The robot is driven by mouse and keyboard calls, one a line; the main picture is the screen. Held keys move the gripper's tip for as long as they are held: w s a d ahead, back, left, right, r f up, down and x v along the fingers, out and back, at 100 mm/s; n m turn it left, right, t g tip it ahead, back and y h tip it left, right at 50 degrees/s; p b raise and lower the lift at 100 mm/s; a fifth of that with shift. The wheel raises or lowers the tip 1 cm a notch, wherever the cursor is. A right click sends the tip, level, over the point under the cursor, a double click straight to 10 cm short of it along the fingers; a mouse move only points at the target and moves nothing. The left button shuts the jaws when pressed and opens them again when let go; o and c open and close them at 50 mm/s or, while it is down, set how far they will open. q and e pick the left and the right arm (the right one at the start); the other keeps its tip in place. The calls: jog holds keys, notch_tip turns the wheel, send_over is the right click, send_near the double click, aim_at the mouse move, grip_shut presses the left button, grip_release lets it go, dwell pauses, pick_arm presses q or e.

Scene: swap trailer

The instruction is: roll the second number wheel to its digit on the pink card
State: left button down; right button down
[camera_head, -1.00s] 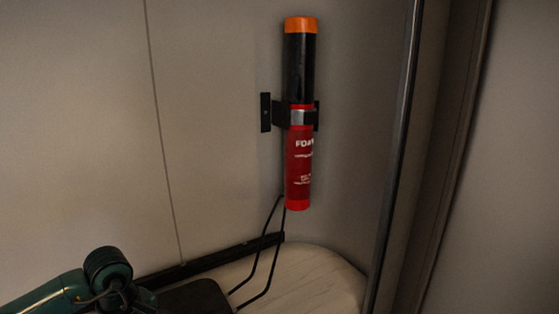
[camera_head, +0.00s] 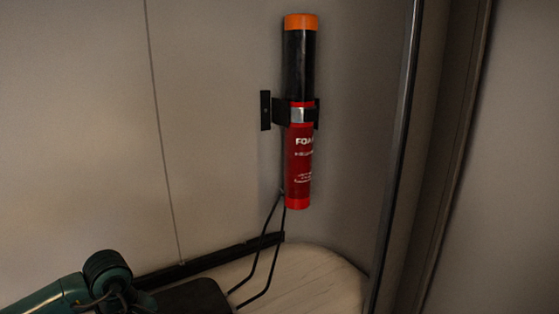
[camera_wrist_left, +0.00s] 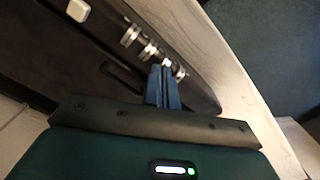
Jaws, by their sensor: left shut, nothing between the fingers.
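In the left wrist view a dark case (camera_wrist_left: 60,55) lies at a slant. Several silvery number wheels (camera_wrist_left: 130,36) sit in a row along its side. My left gripper (camera_wrist_left: 162,70) has its blue fingers together, empty, with the tips at the wheels toward the lower right end of the row. The fingers partly cover those wheels. I cannot tell whether they touch one, and the digits are too small to read. The pink card is not in view. My right gripper is not in view.
The case lies on a pale wooden top (camera_wrist_left: 235,70), whose edge runs down the right. In the head view a red and black foam extinguisher (camera_head: 300,150) hangs on the wall above a pale rounded counter (camera_head: 315,280). A thin black wire frame (camera_head: 270,270) stands there.

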pick_arm(q)
jog(key=shift+s+d, duration=0.4)
jog(key=shift+s, duration=0.25)
dwell(0.7)
jog(key=shift+r, duration=0.15)
jog(key=shift+r, duration=0.3)
dwell(0.6)
jog(key=shift+r+p, duration=1.55)
jog(key=shift+r, duration=1)
